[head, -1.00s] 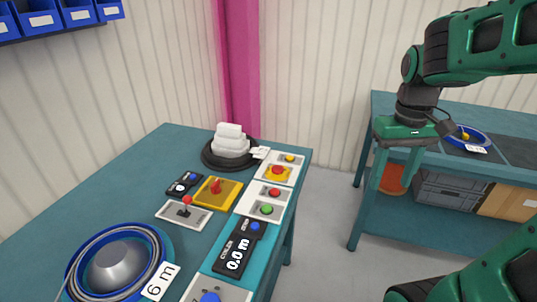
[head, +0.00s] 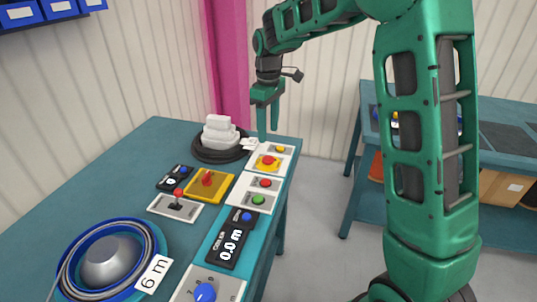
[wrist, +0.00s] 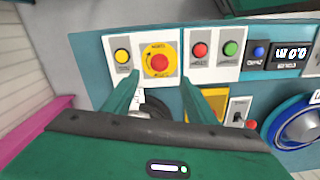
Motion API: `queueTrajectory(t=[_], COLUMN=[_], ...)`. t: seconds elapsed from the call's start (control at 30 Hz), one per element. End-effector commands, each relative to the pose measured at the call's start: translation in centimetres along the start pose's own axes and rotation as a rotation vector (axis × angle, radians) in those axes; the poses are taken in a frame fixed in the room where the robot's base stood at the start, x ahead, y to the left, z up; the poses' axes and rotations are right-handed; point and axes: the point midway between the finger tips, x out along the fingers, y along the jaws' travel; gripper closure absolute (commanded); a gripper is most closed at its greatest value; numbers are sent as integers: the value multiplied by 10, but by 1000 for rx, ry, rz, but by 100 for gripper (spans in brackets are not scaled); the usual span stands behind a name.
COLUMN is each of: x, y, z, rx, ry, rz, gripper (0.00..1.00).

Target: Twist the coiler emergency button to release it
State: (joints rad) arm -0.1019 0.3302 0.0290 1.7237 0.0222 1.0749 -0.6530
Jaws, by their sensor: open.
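The emergency button (head: 268,160) is a red mushroom knob on a yellow plate, on the white panel at the far right edge of the teal bench. In the wrist view the emergency button (wrist: 159,63) lies ahead of and between my two fingers, with a yellow lettered ring around it. My gripper (head: 268,130) points down above the far end of the panel, apart from the button. In the wrist view my gripper (wrist: 160,88) is open, with nothing between its fingertips.
A yellow button (wrist: 122,56) sits beside it, and red (wrist: 200,50) and green (wrist: 230,48) buttons are on the adjoining panel. A black reel with white blocks (head: 220,135) stands close by on the left. A blue cable reel (head: 110,260) sits at the near left.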

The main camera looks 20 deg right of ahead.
Motion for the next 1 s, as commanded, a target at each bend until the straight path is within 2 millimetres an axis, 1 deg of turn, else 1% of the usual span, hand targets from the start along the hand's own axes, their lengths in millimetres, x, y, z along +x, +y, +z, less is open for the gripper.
queueTrajectory(t=[0.17, 0.3, 0.5, 0.7, 1.0], x=[27, 52, 83, 98, 101], y=[0, 1, 1, 1, 2], z=[2, 3, 3, 3, 3], rx=[3, 5, 6, 6, 6], ry=[-4, -4, -3, -2, -1], rz=[-2, -2, -2, -1, 0], gripper=[48, 48, 48, 48, 48])
